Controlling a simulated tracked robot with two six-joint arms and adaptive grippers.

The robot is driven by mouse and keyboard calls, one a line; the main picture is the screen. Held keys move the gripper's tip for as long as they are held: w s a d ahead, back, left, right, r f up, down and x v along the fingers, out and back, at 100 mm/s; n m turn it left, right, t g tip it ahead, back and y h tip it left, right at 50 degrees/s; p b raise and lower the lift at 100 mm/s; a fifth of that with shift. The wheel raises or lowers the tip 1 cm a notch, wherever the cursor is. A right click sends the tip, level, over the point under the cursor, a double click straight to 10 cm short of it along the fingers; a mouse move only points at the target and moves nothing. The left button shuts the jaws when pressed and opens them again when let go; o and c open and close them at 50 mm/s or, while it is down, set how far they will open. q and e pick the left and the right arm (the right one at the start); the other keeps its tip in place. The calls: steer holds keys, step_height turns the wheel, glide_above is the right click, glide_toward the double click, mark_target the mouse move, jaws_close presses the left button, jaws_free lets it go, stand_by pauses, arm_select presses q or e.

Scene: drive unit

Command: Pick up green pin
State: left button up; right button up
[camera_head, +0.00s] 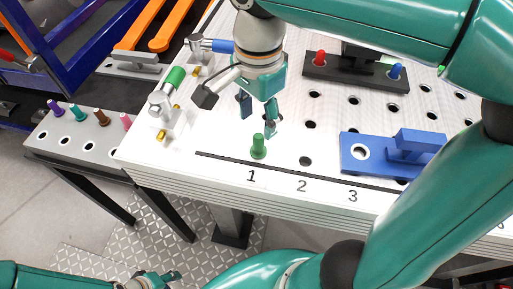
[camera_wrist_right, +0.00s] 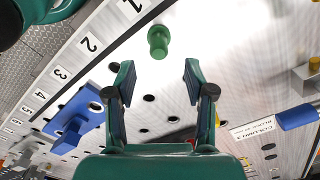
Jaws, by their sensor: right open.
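The green pin (camera_head: 258,147) stands upright in the white perforated table, just behind the number 1 in the head view. In the right wrist view the green pin (camera_wrist_right: 158,41) shows beyond the fingertips, roughly centred between them. My right gripper (camera_head: 258,120) is open and empty, hanging above and slightly behind the pin. Its two fingers (camera_wrist_right: 158,72) are spread apart in the wrist view, and neither touches the pin. Part of my left gripper (camera_head: 158,281) shows at the bottom edge, cut off, so its jaws cannot be made out.
A blue block fixture (camera_head: 358,163) sits right of the pin. A black holder (camera_head: 340,75) with red and blue pins stands behind. Left are clamps with green and blue handles (camera_head: 174,78) and a grey rack (camera_head: 75,157) with several coloured pins. The table around the green pin is clear.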

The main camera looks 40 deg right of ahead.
mark_target(259, 135)
steer(key=shift+s+f, duration=0.1)
steer(key=shift+f, duration=3.4)
jaws_close()
